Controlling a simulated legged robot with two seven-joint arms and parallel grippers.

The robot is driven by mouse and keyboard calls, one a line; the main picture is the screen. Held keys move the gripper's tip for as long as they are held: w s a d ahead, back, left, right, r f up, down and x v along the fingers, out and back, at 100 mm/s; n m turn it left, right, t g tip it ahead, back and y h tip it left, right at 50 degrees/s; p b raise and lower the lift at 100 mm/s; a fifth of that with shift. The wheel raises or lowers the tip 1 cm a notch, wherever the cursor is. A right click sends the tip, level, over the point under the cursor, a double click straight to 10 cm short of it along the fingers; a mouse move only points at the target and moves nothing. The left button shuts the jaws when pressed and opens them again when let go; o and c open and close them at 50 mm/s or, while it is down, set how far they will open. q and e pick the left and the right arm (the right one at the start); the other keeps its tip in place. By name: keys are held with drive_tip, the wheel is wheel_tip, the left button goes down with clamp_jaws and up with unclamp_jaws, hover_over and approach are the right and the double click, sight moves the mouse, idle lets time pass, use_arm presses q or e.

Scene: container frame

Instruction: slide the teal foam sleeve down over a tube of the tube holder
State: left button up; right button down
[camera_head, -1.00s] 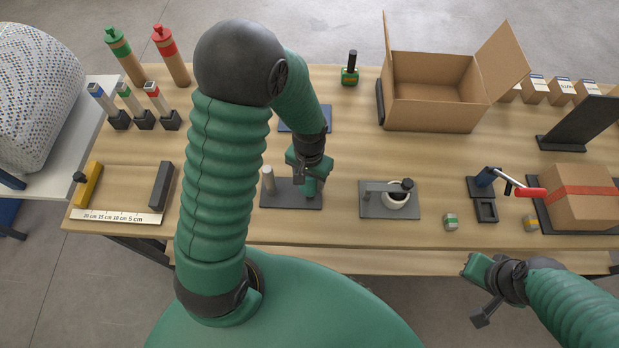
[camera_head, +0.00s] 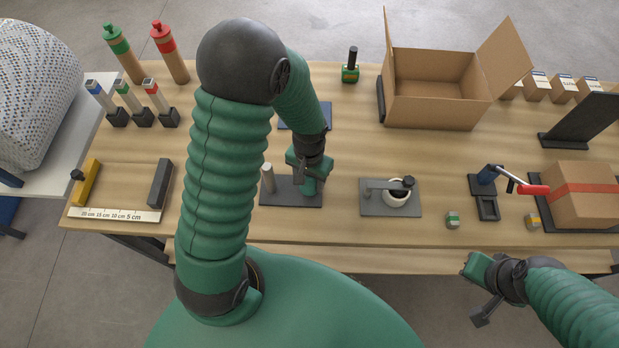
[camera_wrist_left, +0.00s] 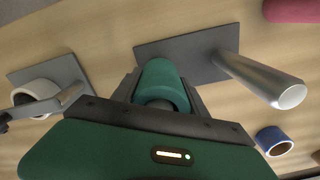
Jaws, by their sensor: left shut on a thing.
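The tube holder is a dark grey plate (camera_head: 277,202) on the table, with a pale metal tube (camera_head: 267,178) at its left side. In the left wrist view the plate (camera_wrist_left: 160,46) and the shiny hollow tube (camera_wrist_left: 262,80) also show. My left gripper (camera_head: 311,190) is over the plate's right part. It is shut on the teal foam sleeve (camera_wrist_left: 163,84), which sits low by the plate, beside the bare tube. Something greyish shows at the sleeve's near end; I cannot tell whether a tube is inside. My right gripper (camera_head: 468,267) is off the table's front edge, its jaws unclear.
A grey fixture with a white ring (camera_head: 397,196) stands right of the holder. A blue mat (camera_head: 318,115) lies behind my left wrist. An open cardboard box (camera_head: 435,85) is at the back. A blue ring (camera_wrist_left: 273,140) lies near the tube in the wrist view.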

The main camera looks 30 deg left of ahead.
use_arm(q)
drive_tip(key=shift+f+b, duration=0.3)
drive_tip(key=shift+f, duration=0.2)
drive_tip(key=o, duration=1.9)
wheel_tip(320, 180, up, 7)
drive_tip(key=p, duration=0.7)
drive_tip(key=shift+r, duration=0.15)
